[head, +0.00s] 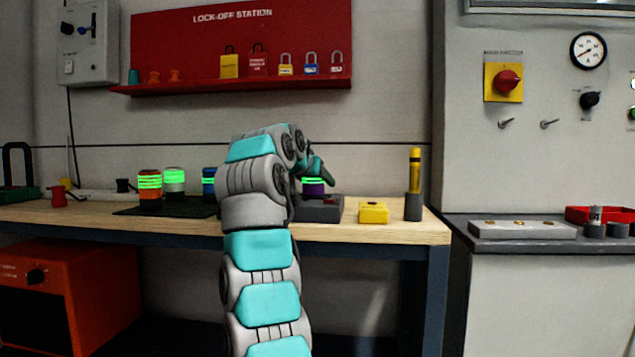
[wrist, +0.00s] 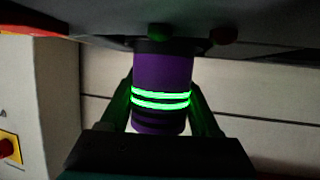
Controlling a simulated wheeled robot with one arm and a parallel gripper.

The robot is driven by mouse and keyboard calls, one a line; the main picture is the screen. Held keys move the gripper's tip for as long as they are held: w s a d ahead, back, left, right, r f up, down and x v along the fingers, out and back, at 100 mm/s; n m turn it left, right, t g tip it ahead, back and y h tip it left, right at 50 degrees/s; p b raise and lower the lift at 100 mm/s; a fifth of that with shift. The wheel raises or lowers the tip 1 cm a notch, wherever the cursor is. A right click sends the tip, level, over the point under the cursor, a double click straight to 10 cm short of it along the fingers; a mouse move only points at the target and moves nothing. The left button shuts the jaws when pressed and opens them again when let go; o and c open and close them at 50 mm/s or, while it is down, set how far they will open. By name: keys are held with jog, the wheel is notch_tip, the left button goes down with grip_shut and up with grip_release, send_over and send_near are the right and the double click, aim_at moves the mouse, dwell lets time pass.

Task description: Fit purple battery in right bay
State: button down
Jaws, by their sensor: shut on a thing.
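The purple battery (head: 315,188) has bright green bands and stands upright at the grey dock (head: 326,208) on the bench. In the wrist view the purple battery (wrist: 160,75) sits between the two fingers of my gripper (wrist: 160,98). Its far end meets or nearly meets a dark surface with a dark ring; I cannot tell how deep it sits. A red light and a green light show beside that end. My arm hides the dock's left part, so I cannot tell which bay it is at.
Orange (head: 149,186), white (head: 174,181) and blue (head: 209,182) banded batteries stand left on a dark mat (head: 135,211). A yellow box (head: 374,212) and a yellow tool in a dark holder (head: 413,205) stand right of the dock. The red lock-off board (head: 180,45) hangs behind.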

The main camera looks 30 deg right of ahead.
jog(key=shift+r, duration=0.2)
dwell(2.7)
jog(key=shift+r+p, duration=0.35)
jog(key=shift+p, duration=0.05)
jog(key=shift+r, duration=0.3)
jog(key=shift+f+b, duration=0.65)
jog(key=shift+f, duration=0.2)
dwell(0.8)
jog(key=shift+c, duration=1.9)
grip_release()
jog(key=shift+b+v, duration=0.75)
jog(key=shift+v, duration=4.75)
